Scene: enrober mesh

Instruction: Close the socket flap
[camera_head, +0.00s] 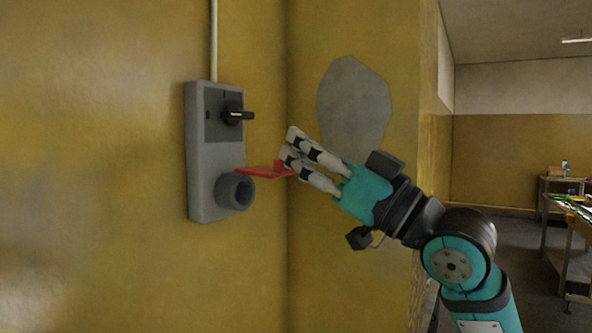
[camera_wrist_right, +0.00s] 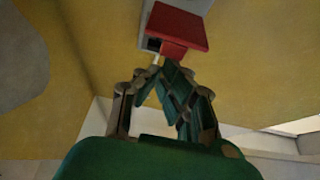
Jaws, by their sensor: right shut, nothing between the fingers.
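The grey socket box (camera_head: 203,150) is mounted on the yellow wall, with a black rotary switch (camera_head: 237,115) at its top and a round socket (camera_head: 234,191) low on it. The red flap (camera_head: 262,171) stands open, sticking out roughly level above the socket mouth. My right gripper (camera_head: 289,148) is shut and empty, with its fingertips at the outer end of the flap. I cannot tell whether they touch it. In the right wrist view the red flap (camera_wrist_right: 177,25) lies just beyond the shut fingers (camera_wrist_right: 160,70). My left gripper is not in view.
A grey conduit (camera_head: 213,40) runs up the wall from the box. A wall corner and a grey patch (camera_head: 353,105) lie behind my right gripper. Metal tables (camera_head: 570,205) stand far off at the right. The space below the socket is clear.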

